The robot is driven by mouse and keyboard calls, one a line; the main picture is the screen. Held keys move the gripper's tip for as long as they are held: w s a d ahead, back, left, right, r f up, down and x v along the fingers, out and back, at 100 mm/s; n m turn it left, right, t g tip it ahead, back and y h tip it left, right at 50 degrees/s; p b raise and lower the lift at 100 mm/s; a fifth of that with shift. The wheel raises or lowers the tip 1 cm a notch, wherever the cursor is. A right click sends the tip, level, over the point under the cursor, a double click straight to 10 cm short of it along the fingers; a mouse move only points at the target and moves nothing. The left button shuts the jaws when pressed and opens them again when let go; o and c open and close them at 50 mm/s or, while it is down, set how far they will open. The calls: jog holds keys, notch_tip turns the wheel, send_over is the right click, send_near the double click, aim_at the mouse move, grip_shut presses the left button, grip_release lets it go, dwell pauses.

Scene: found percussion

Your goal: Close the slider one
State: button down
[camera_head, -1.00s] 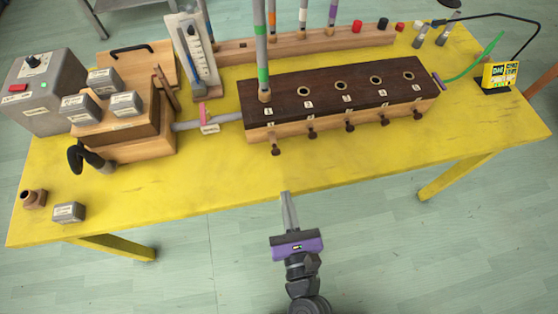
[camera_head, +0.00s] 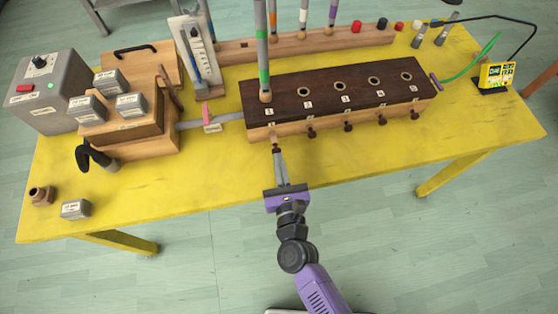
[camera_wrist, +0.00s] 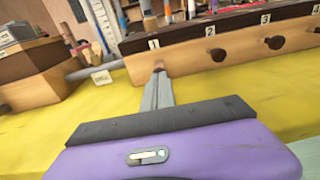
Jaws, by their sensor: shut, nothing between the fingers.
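The dark-topped wooden box (camera_head: 330,117) on the yellow table has a row of slider knobs along its front face and numbered holes on top. The slider one knob (camera_head: 276,139) is at the left end of that row, largely covered by my fingertips. My gripper (camera_head: 278,152) is shut and empty, pointing at the box front, with its tips at or very near that knob. In the wrist view, my fingertips (camera_wrist: 159,73) end just below label 1 on the front of the box (camera_wrist: 189,56). I cannot tell whether they touch the knob.
The other knobs stick out to the right, the closest being slider two (camera_head: 311,132). A tube with a green band (camera_head: 263,68) stands in the first hole. A grey bar with a pink tab (camera_head: 208,114) lies left of the box.

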aim_at(277, 150)
jog(key=shift+w, duration=0.15)
jog(key=b+x, duration=0.1)
jog(key=x, duration=0.2)
jog(key=shift+a, duration=0.1)
jog(key=shift+w+r, duration=0.25)
